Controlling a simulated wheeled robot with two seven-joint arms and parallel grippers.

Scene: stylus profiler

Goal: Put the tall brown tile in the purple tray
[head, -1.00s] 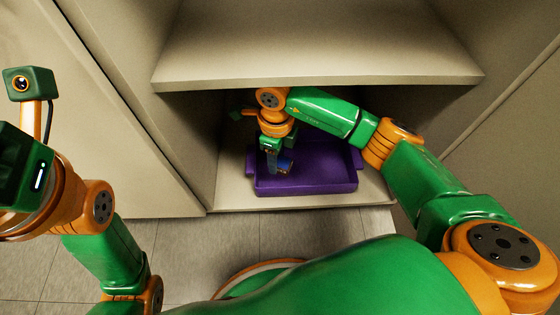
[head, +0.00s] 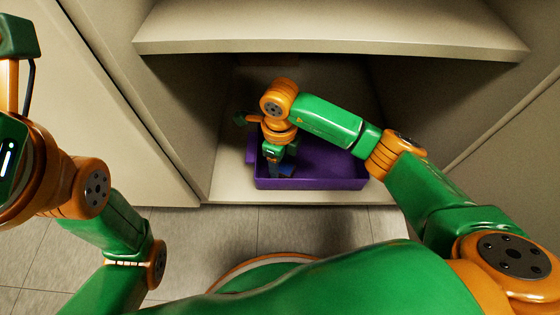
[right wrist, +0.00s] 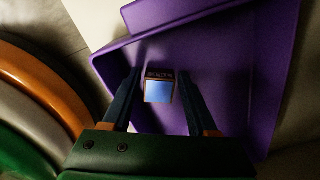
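The purple tray (head: 325,184) lies on the floor of the cabinet bay; it also fills much of the right wrist view (right wrist: 215,50). My right gripper (head: 278,172) reaches down into the tray's left part. In the right wrist view, a small block with brown edges and a pale blue face (right wrist: 159,91), which seems to be the tile, sits between the fingers of my right gripper (right wrist: 160,75). A narrow gap shows on each side of it, so the fingers look open around it. Whether its base touches the tray floor is hidden. My left gripper's fingers are out of view.
A cabinet shelf (head: 330,30) hangs above the tray and my right arm. Side walls (head: 178,90) bound the bay at left and right. The bay's front edge (head: 235,196) is just before the tray, with tiled floor (head: 230,225) beyond it.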

